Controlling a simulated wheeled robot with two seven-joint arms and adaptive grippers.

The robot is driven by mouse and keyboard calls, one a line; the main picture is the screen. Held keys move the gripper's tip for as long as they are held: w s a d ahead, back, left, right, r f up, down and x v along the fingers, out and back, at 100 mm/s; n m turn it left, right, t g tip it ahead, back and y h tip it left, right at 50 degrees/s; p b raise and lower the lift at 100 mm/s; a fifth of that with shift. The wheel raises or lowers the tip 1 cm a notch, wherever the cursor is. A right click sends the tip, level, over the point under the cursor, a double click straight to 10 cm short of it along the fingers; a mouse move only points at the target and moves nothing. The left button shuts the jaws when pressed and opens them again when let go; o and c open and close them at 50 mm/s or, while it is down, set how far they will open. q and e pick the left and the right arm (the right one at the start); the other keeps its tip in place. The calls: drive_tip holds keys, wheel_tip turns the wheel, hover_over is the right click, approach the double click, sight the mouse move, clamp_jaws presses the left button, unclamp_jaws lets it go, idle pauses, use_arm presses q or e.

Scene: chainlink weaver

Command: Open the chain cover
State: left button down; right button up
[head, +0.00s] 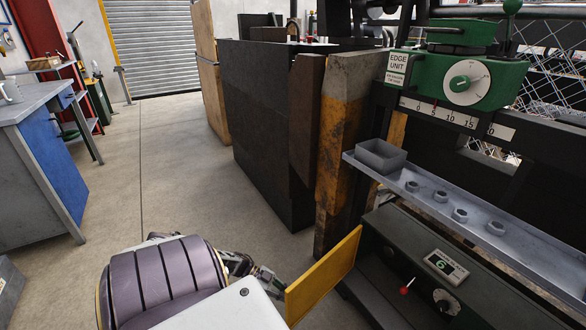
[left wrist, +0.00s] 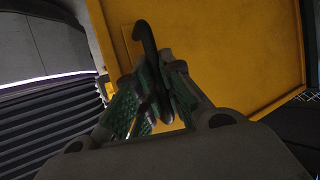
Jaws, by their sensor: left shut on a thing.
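In the head view my left gripper (head: 268,280) is at the panel's left face, partly hidden by my arm. My right gripper is out of view.
The control box (head: 395,255) with a red-tipped lever is right of the panel. A grey shelf (head: 520,245) with a small bin (head: 381,155) is above it. Dark, worn panels (head: 262,125) stand behind. The floor (head: 170,180) at left is clear up to a blue-sided workbench (head: 55,165).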

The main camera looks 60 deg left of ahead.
use_arm(q)
drive_tip(key=shift+a, duration=0.55)
drive_tip(key=c, duration=1.5)
unclamp_jaws()
drive_tip(key=shift+v, duration=6)
drive_tip(key=shift+s, duration=0.2)
